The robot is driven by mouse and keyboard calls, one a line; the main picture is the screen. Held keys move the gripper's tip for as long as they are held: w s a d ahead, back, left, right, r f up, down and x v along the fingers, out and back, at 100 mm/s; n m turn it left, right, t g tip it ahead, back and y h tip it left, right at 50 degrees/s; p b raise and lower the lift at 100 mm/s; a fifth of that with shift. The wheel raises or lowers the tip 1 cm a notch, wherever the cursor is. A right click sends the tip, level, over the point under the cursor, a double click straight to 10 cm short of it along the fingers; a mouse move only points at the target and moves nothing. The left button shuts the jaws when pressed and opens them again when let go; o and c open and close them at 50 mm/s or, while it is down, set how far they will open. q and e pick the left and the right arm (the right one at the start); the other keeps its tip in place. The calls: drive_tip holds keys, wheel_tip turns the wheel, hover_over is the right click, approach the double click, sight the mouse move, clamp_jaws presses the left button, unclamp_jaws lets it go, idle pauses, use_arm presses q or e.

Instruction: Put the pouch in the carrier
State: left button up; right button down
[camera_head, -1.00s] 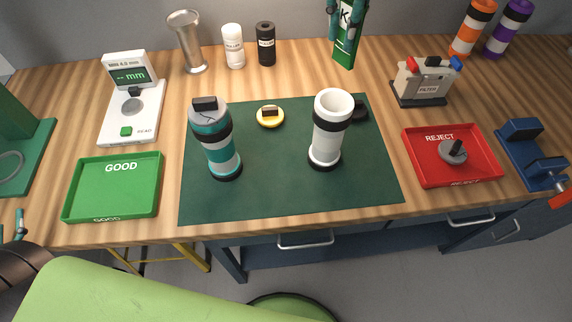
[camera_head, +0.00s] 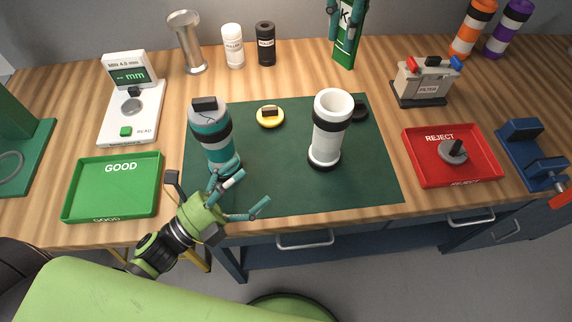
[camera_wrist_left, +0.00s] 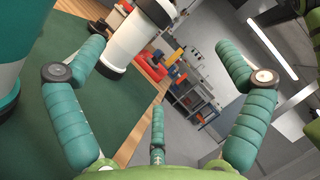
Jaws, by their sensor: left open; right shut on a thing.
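A white carrier (camera_head: 330,130) with black bands stands upright on the green mat, its top open. A teal and grey carrier (camera_head: 213,135) with a grey lid stands to its left. My left gripper (camera_head: 236,188) is open and empty over the mat's front left edge, near the teal carrier's base. Its spread fingers show in the left wrist view (camera_wrist_left: 158,105), with the white carrier (camera_wrist_left: 135,45) beyond. My right gripper (camera_head: 346,22) is at the top, its fingers around a green lettered thing (camera_head: 346,50), perhaps the pouch. The letters are partly hidden.
A green tray (camera_head: 110,190) is left, a red tray (camera_head: 480,172) right. The mat's front middle (camera_head: 290,195) is clear.

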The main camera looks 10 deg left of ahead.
sight(315, 142)
use_arm(q)
drive_tip(key=d+f+m, duration=0.1)
drive_tip(key=m, duration=0.1)
drive_tip(key=w+d+f+m+y, duration=0.1)
drive_tip(key=d, duration=0.1)
drive_tip(key=d+f+m+g+y, duration=0.1)
drive_tip(key=d+m, duration=0.1)
drive_tip(key=shift+w+f+m, duration=0.2)
drive_tip(key=shift+w+m, duration=0.1)
drive_tip(key=shift+w, duration=0.1)
use_arm(e)
drive_tip(key=shift+w, duration=0.1)
use_arm(q)
drive_tip(key=m, duration=0.1)
drive_tip(key=w+d+m+y, duration=0.1)
drive_tip(key=m+y, duration=0.1)
drive_tip(key=shift+w+d+f+m, duration=0.3)
drive_tip(key=shift+w+m, duration=0.1)
drive_tip(key=shift+w+d+r+m+t+y, duration=0.15)
drive_tip(key=shift+w+m+t+y, duration=0.1)
drive_tip(key=shift+w+m+y, duration=0.25)
drive_tip(key=shift+w+d+r+m+t+y, duration=0.15)
drive_tip(key=shift+m+t+y, duration=0.2)
drive_tip(key=shift+m, duration=0.35)
drive_tip(key=shift+w, duration=0.25)
drive_tip(key=x, duration=1.1)
drive_tip(key=shift+w+f, duration=0.15)
drive_tip(key=shift+w, duration=0.05)
drive_tip(key=c, duration=1.1)
